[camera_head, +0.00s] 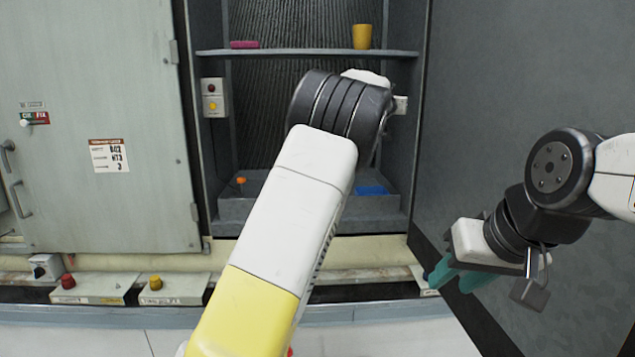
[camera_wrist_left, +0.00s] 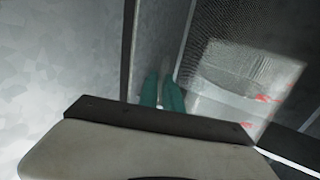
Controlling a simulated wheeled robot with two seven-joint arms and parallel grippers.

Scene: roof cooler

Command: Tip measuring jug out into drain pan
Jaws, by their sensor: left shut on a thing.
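My left arm crosses the middle of the head view and hides its own gripper there. In the left wrist view the teal fingers of my left gripper (camera_wrist_left: 161,92) are close together. A pale, see-through body with red marks (camera_wrist_left: 245,80), which looks like the measuring jug, shows right of the fingers; its handle is not clear. I cannot see its contents. A grey, low-walled tray in the cabinet bottom (camera_head: 385,215) looks like the drain pan; my arm hides its middle. My right gripper (camera_head: 452,281) is open and empty at the right, pointing down and left.
A shelf (camera_head: 300,53) crosses the cabinet, with a yellow cup (camera_head: 362,37) and a pink block (camera_head: 244,44). A blue thing (camera_head: 371,190) and an orange knob (camera_head: 241,181) show low inside. A switch box (camera_head: 214,98) is on the left wall. A grey panel stands at right.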

